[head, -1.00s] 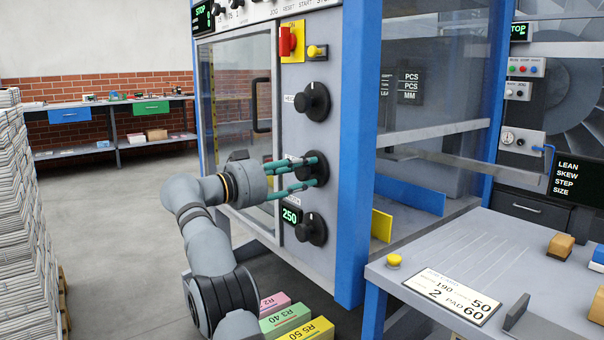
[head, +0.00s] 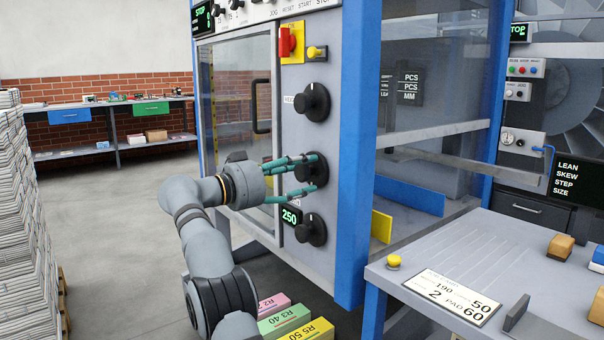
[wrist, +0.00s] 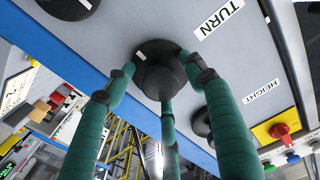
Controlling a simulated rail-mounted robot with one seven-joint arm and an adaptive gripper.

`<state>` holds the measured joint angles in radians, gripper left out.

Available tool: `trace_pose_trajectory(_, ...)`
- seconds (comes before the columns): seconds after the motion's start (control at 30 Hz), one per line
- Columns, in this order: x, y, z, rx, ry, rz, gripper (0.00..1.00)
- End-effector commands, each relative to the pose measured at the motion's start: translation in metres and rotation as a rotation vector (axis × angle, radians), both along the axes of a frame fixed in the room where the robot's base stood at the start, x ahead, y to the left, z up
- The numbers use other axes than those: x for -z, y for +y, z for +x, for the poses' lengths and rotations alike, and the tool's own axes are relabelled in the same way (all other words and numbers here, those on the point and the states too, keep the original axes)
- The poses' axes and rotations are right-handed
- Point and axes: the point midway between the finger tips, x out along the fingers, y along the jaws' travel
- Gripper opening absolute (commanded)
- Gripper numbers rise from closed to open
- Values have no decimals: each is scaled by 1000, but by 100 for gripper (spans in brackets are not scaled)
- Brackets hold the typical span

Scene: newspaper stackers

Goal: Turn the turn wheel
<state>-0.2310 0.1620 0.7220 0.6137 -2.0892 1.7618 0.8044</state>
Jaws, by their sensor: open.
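The turn wheel is a dark round knob (head: 320,171) on the grey machine panel, the middle one of three. In the wrist view the knob (wrist: 158,78) sits beside a white label reading TURN. My gripper (head: 311,174) is in front of it, with its green fingers spread open. In the wrist view the dark fingertips of my gripper (wrist: 163,82) stand around the knob. They are close to its rim, and I cannot tell whether any of them touches it.
Another dark knob (head: 312,102) is above, and one (head: 311,229) is below beside a green 250 display (head: 290,216). A red switch (head: 288,41) is at the panel top. A blue post (head: 357,150) edges the panel. Colored blocks (head: 285,320) lie below.

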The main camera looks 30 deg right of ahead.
Motion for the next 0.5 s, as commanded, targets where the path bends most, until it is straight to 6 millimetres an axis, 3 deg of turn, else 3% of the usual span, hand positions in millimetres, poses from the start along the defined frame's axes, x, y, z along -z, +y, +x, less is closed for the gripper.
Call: trace_pose_trajectory(0.5,-1,96,-17,-3,-2,-1,54)
